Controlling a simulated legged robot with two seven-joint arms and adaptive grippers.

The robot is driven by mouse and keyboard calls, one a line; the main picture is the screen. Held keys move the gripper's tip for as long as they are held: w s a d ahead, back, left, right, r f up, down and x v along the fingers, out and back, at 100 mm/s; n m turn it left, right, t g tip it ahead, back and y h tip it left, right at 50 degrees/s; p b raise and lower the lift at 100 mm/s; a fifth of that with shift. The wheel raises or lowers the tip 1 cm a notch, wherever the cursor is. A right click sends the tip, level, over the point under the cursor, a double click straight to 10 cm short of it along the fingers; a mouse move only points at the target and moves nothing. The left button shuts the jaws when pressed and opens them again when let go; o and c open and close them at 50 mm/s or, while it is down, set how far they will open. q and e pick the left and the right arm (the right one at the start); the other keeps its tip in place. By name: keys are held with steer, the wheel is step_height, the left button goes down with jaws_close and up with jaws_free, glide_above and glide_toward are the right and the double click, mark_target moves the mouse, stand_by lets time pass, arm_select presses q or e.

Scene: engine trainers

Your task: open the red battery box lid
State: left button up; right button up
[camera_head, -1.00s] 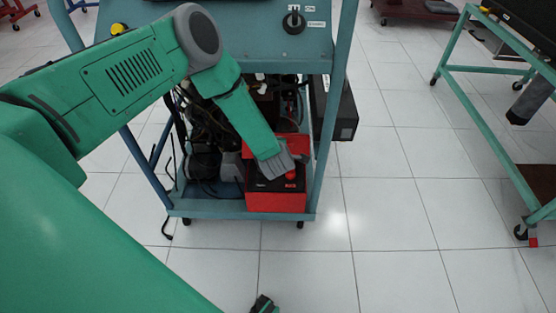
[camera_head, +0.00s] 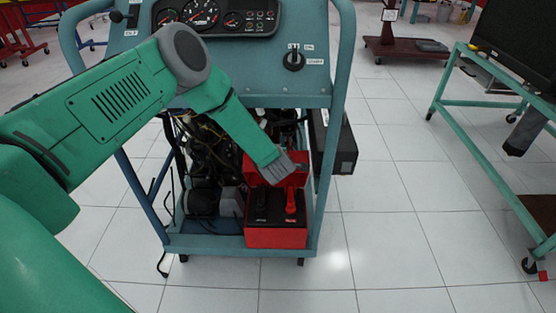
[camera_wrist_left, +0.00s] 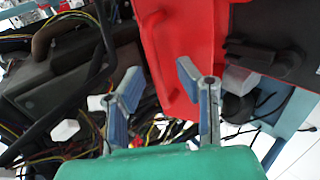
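The red battery box (camera_head: 277,238) stands on the lower shelf of the blue-green trolley. Its red lid (camera_head: 256,174) is raised at the back of the box. The black battery top and a red terminal cover (camera_head: 291,202) are exposed in front of it. My left gripper (camera_head: 281,169) reaches down over the lid and hides part of it. In the left wrist view, the fingers of my left gripper (camera_wrist_left: 160,85) are apart. The red lid (camera_wrist_left: 185,45) lies behind the right finger there; contact cannot be told. My right gripper is out of view.
The trolley frame (camera_head: 325,175) has uprights on both sides of the box. Cables and engine parts (camera_head: 200,160) fill the shelf left of the box. A black case (camera_head: 344,150) hangs at the right upright. Open tiled floor lies to the right.

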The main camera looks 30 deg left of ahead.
arm_select(q)
steer(key=v, duration=1)
steer(key=shift+d, duration=0.15)
